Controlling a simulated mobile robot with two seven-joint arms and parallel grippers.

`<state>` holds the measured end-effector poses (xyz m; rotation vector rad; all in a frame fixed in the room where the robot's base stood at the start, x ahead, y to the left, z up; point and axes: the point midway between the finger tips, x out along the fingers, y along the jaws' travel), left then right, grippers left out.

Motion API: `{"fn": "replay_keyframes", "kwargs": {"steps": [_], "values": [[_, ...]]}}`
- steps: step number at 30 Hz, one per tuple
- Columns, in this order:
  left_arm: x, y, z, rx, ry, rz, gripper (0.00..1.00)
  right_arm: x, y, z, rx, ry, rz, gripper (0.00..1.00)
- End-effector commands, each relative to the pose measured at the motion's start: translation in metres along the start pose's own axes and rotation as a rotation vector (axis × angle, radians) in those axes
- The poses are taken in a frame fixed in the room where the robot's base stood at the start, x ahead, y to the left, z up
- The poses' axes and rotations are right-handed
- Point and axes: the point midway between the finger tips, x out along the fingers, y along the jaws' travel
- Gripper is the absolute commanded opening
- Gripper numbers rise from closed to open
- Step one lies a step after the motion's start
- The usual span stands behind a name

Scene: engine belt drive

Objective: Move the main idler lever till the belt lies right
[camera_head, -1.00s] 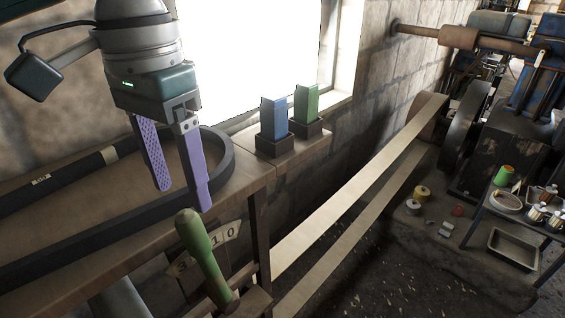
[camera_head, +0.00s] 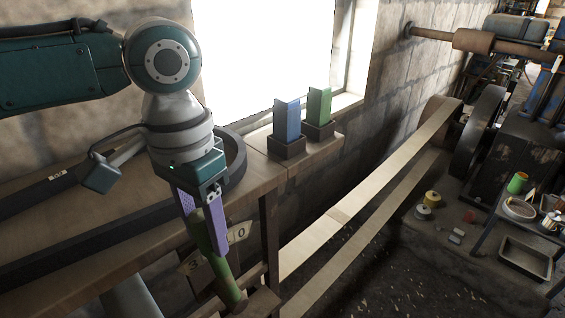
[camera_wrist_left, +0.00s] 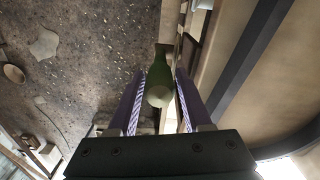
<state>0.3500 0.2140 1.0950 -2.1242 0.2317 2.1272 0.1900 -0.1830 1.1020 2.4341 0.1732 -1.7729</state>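The lever with a green handle (camera_head: 229,283) stands at the front of the bench, beside a pale number plate (camera_head: 239,232). My left gripper (camera_head: 207,238) is lowered around the upper handle, its purple fingers open on either side. The left wrist view shows the rounded end of the green handle (camera_wrist_left: 159,95) between the two fingers, with narrow gaps beside it. The pale belt (camera_head: 400,158) runs in two strips from beside the bench to a pulley at the back right. Its end near the lever is hidden by the bench. My right gripper is not in view.
Blue (camera_head: 287,120) and green (camera_head: 319,104) blocks stand in dark holders near the window. A large black belt loop (camera_head: 95,243) lies on the bench. A side table with a tray (camera_head: 525,258) is at the right. Dark floor lies below the belt.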

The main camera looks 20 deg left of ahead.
Motion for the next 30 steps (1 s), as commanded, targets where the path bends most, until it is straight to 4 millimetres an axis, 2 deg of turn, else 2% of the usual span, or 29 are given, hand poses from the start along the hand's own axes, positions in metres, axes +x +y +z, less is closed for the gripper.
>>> {"fn": "replay_keyframes", "kwargs": {"steps": [2, 12, 30], "values": [[-0.0001, 0.0, 0.0, 0.0, 0.0, 0.0, 0.39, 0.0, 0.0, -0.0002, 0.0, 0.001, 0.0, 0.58], [-0.0003, -0.0002, 0.0, 0.0, 0.0, 0.0, 0.01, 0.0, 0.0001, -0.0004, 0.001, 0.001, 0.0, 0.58], [-0.0005, -0.0004, 0.0, -0.001, 0.0, -0.001, 0.0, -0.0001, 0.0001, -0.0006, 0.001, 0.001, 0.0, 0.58]]}}
